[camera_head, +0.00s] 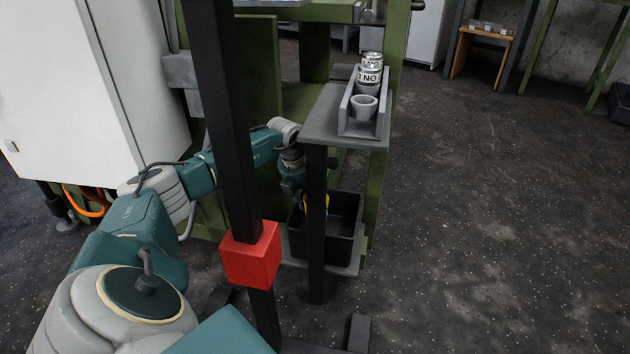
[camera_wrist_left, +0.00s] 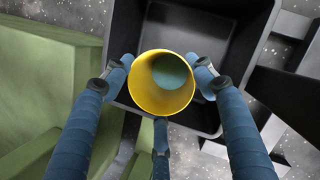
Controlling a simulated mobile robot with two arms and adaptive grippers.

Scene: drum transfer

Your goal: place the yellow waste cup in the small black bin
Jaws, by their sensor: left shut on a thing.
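The yellow cup (camera_wrist_left: 160,100) is held between the blue fingers of my left gripper (camera_wrist_left: 162,85), its round opening facing the camera in the left wrist view. Behind and below it is the small black bin (camera_wrist_left: 240,60), its inside looking empty where it shows. In the head view the bin (camera_head: 347,235) stands on a low grey shelf, and a small part of the yellow cup (camera_head: 326,201) shows at its left side, partly hidden by a dark post. My left gripper (camera_head: 310,200) is mostly hidden there. My right gripper is not in view.
A grey shelf (camera_head: 325,118) above the bin carries a channel with cans (camera_head: 370,68) and a grey cup (camera_head: 363,106). A dark post with a red block (camera_head: 251,254) stands in front of my left arm. Green frame parts are close to the gripper. The floor at right is clear.

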